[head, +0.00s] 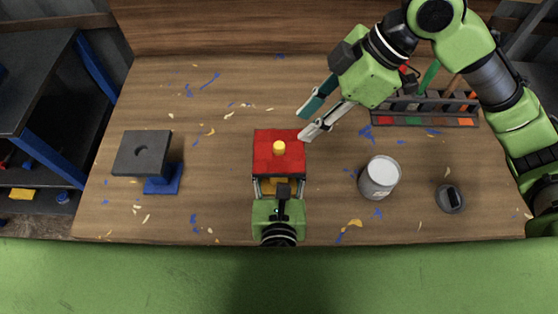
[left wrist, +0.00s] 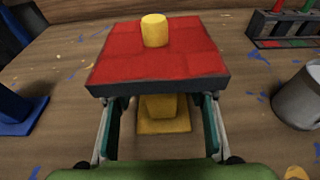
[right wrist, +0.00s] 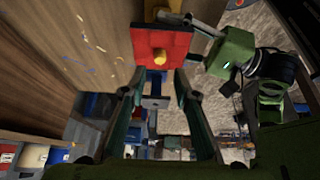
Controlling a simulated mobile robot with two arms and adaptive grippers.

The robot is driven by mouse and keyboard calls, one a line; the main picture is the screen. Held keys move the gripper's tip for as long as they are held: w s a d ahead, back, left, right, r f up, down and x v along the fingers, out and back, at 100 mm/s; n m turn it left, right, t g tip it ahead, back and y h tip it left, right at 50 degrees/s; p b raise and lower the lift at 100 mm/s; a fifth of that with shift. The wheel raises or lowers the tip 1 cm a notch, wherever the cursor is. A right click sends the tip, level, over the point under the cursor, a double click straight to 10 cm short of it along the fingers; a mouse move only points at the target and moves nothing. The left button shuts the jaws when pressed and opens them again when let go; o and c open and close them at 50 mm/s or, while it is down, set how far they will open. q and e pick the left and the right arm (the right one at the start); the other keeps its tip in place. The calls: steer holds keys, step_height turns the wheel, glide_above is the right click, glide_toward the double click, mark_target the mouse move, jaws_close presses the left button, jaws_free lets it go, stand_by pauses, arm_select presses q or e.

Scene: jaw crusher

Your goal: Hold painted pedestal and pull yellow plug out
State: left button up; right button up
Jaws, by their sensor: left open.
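The painted pedestal (head: 263,159) has a square red top with a dark edge, and a yellow stem and foot (left wrist: 160,127) below it in the left wrist view. The yellow plug (head: 279,148) stands upright in the middle of the red top; it also shows in the left wrist view (left wrist: 154,30). My left gripper (head: 278,184) is open at the near side, its fingers below the top on either side of the stem, with gaps to it. My right gripper (head: 303,126) is open and empty, its fingertips close to the top's far right corner, beside the plug.
A dark-topped pedestal on a blue foot (head: 142,152) stands at the left. A paint can (head: 379,177) and a dark round object (head: 450,198) stand at the right, and a tool rack (head: 424,121) at the back right. Paint flakes dot the wooden table.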

arm_select(q)
steer(key=shift+x, duration=0.8)
